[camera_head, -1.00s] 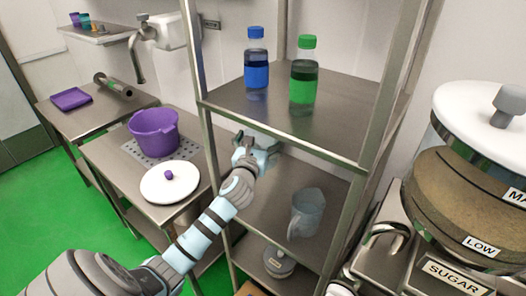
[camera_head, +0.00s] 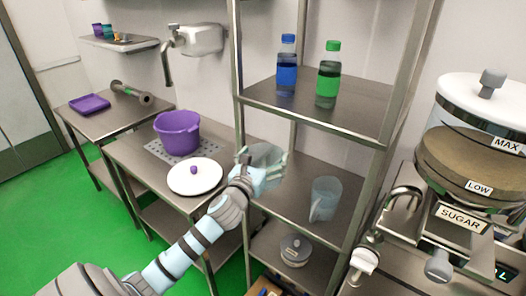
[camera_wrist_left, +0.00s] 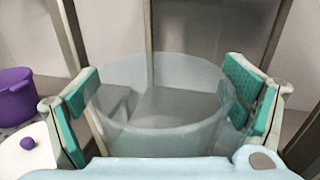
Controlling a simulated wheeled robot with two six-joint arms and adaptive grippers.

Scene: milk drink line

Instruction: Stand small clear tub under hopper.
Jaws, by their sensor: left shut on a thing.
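The small clear tub (camera_wrist_left: 160,90) fills the middle of the left wrist view, between the green pads of my left gripper (camera_wrist_left: 160,108). In the head view the tub (camera_head: 266,156) shows as a pale see-through shape at the left gripper (camera_head: 262,165), by the shelf rack's left front post. The left gripper is shut on the tub, which looks upright and empty. The sugar hopper (camera_head: 470,150) stands at the right, with a white lid, brown contents and a "SUGAR" label. My right gripper is not in view.
A clear jug (camera_head: 325,198) stands on the rack's middle shelf. Blue (camera_head: 287,70) and green (camera_head: 328,82) bottles stand on the shelf above. A lidded pot (camera_head: 295,250) sits below. A purple bucket (camera_head: 178,134) and white lid (camera_head: 195,177) are on the left table.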

